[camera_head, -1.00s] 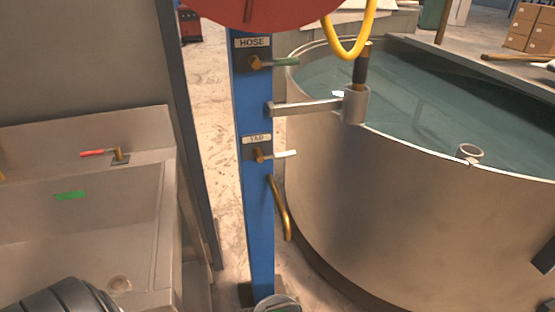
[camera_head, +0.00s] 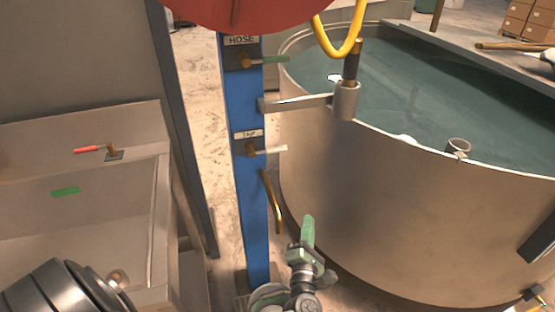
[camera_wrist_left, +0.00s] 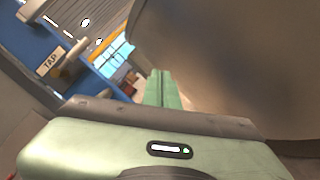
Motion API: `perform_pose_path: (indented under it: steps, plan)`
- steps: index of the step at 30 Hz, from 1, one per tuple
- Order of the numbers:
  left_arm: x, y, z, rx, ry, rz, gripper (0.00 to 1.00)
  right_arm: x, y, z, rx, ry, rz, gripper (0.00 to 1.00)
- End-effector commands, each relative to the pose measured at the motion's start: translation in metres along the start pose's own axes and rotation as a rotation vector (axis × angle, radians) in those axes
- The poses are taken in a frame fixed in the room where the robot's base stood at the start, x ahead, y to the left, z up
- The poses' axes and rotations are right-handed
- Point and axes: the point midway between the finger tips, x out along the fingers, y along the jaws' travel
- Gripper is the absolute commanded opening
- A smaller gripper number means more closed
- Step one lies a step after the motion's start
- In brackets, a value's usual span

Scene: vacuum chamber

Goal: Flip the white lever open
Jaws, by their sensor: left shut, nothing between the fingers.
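The white lever (camera_head: 272,149) sticks out to the right from a brass valve (camera_head: 250,150) under the TAP label (camera_head: 248,134) on the blue post (camera_head: 247,190). It lies roughly level. My left gripper (camera_head: 308,222), with green fingers, points up below and right of the lever, apart from it. Its fingers are shut with nothing between them. The left wrist view shows the fingertips (camera_wrist_left: 160,82) beside the large tank wall, with the TAP label (camera_wrist_left: 50,62) at upper left. My right gripper is not in view.
A green lever (camera_head: 274,60) sits under the HOSE label above. A holder arm (camera_head: 300,103) carries a yellow hose (camera_head: 340,48). A brass spout (camera_head: 272,200) hangs below the white lever. A large water tank (camera_head: 400,200) stands close on the right, a sink (camera_head: 80,235) on the left.

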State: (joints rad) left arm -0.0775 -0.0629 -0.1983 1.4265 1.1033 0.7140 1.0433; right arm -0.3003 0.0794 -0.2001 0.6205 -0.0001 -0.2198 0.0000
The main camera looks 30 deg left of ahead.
Motion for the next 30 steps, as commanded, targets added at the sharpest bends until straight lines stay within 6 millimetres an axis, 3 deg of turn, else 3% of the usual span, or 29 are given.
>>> perform_pose_path:
  steps: [1,3,6,9,13,23,30]
  plan:
    - [0.011,0.039,0.012,-0.192,0.049,0.089,0.0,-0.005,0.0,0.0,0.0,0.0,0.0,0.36]
    - [0.018,0.076,0.016,-0.424,0.111,0.185,0.0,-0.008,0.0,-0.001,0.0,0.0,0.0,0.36]
    - [0.021,0.11,0.016,-0.679,0.175,0.283,0.0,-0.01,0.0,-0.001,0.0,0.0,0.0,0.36]
    - [0.021,0.127,0.014,-0.834,0.214,0.339,0.0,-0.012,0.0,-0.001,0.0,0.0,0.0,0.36]
    - [0.02,0.135,0.012,-0.916,0.236,0.368,0.0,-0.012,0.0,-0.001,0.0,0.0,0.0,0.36]
    - [0.021,0.135,0.012,-0.917,0.236,0.368,0.0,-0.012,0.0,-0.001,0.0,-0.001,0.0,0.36]
    - [0.048,0.144,0.004,-0.912,0.232,0.369,0.0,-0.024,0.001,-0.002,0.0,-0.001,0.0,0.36]
